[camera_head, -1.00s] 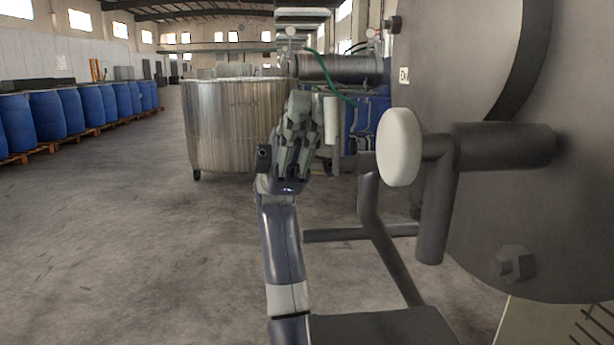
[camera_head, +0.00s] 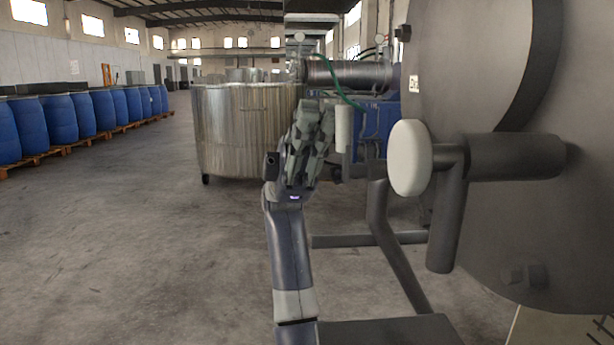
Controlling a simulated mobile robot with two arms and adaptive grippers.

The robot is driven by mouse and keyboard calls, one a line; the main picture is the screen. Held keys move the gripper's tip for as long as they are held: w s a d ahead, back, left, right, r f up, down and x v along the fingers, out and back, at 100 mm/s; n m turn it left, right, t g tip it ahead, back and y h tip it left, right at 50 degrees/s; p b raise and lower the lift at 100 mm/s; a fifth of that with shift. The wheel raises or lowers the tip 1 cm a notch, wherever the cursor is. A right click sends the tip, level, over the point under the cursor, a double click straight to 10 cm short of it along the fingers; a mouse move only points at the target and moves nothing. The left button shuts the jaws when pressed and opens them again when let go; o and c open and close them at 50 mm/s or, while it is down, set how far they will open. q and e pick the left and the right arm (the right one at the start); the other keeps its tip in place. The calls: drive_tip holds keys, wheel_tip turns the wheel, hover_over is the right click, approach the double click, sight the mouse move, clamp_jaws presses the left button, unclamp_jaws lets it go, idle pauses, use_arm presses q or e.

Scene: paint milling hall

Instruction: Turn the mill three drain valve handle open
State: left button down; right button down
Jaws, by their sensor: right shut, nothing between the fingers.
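A large grey mill drum (camera_head: 500,210) fills the right side. A drain valve (camera_head: 510,157) sticks out of its face, with a white rounded handle end (camera_head: 410,158) towards the left and a spout pointing down. Farther back a second pale handle (camera_head: 344,130) hangs upright below a grey horizontal pipe (camera_head: 345,74). My right gripper (camera_head: 315,110) points up and away, shut and empty. In the picture it is just left of the far pale handle; I cannot tell whether they touch. It is clear of the near white handle. My left gripper is not in view.
A big steel tank on casters (camera_head: 245,130) stands behind my right gripper. Blue barrels (camera_head: 60,117) line the left wall on pallets. Grey frame tubes (camera_head: 390,250) run low beneath the near mill. The floor at left is open.

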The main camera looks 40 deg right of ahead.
drive_tip(key=v, duration=1.1)
drive_tip(key=shift+f, duration=0.1)
